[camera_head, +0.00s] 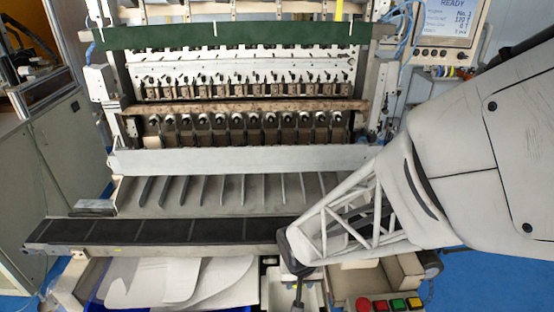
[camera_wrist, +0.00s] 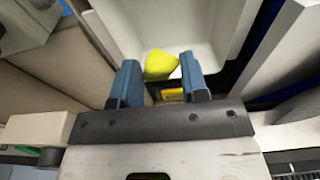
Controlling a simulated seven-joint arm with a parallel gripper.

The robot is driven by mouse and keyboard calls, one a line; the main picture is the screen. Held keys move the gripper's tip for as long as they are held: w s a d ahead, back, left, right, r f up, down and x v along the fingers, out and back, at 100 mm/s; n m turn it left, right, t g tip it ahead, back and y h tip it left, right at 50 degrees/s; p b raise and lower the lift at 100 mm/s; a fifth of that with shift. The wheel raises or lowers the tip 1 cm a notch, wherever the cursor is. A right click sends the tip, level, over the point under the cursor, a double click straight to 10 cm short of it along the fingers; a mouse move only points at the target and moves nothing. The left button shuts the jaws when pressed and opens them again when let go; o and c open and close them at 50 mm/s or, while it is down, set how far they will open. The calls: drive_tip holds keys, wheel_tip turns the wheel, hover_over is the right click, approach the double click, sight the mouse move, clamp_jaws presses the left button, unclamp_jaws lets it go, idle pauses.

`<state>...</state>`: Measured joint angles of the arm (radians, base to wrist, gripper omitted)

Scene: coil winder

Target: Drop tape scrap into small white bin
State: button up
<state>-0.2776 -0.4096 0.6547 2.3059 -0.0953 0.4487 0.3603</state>
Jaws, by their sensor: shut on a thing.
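The yellow tape scrap (camera_wrist: 160,65) shows between the fingertips of my gripper (camera_wrist: 158,70) in the wrist view. My gripper is shut on it. The small white bin (camera_wrist: 205,22) lies just past the fingertips, and the scrap shows against its open inside. I cannot tell how far the scrap is above the bin's rim. In the head view my gripper (camera_head: 298,284) points down at the front of the machine, over the white bin (camera_head: 278,290). The scrap cannot be made out there.
The coil winder's dark front rail (camera_head: 160,231) runs left of my arm. White sheets (camera_head: 180,281) lie below it, left of the bin. A button panel (camera_head: 390,304) with red, yellow and green buttons stands to the right. A screen (camera_head: 448,22) is at the upper right.

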drive_tip(key=shift+f, duration=1.15)
drive_tip(key=o, duration=0.7)
drive_tip(key=shift+o, duration=0.2)
drive_tip(key=shift+r, duration=0.1)
drive_tip(key=shift+s+r, duration=0.2)
drive_tip(key=shift+r, duration=1.05)
drive_tip(key=shift+s+r, duration=0.2)
drive_tip(key=shift+r, duration=1.1)
drive_tip(key=shift+s+r, duration=0.2)
drive_tip(key=shift+r, duration=1.05)
drive_tip(key=shift+r, duration=0.1)
